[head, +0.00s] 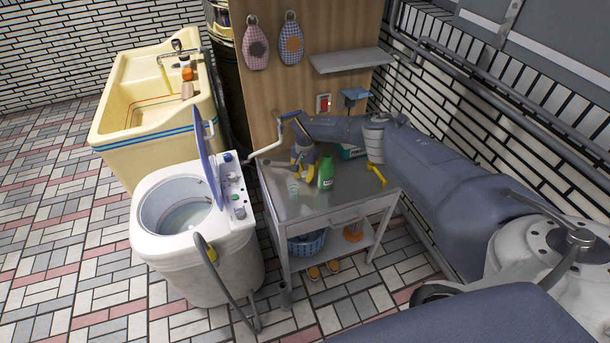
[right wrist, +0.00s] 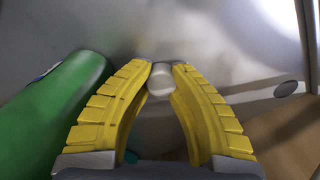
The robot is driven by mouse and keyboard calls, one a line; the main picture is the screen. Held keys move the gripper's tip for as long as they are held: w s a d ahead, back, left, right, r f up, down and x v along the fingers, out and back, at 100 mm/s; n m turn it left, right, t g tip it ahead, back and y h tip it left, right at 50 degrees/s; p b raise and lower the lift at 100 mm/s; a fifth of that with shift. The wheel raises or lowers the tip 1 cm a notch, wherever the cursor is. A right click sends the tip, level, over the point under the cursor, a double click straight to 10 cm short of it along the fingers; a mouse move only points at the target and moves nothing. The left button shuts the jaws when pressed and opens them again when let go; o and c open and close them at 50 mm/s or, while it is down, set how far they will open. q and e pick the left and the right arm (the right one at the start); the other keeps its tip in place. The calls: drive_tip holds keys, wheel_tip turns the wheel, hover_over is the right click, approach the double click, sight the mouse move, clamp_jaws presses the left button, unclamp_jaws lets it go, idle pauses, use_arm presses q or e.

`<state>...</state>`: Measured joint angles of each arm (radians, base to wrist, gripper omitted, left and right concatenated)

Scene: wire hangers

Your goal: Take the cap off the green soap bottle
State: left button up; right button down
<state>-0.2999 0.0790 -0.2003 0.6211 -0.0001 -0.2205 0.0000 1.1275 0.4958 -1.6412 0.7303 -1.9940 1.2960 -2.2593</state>
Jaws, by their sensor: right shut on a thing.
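The green soap bottle (head: 326,175) stands upright on the metal top of the cart. My right gripper (head: 304,170) is just left of the bottle, reaching down over the cart top. In the right wrist view, its yellow fingers (right wrist: 160,75) are shut on a small whitish piece that looks like the cap (right wrist: 161,84). The green bottle (right wrist: 60,110) lies along the left of that view, beside the fingers and not between them. My left gripper is not in view.
The cart top (head: 310,205) also bears a teal-and-white box (head: 351,151) behind the bottle. A white washing machine (head: 185,215) with its lid up stands left of the cart. A yellow sink (head: 150,105) is behind it. A wooden panel and wall shelf (head: 350,60) rise behind.

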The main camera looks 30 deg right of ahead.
drive_tip(key=shift+f, duration=0.15)
drive_tip(key=c, duration=1.3)
unclamp_jaws()
drive_tip(key=shift+c, duration=0.2)
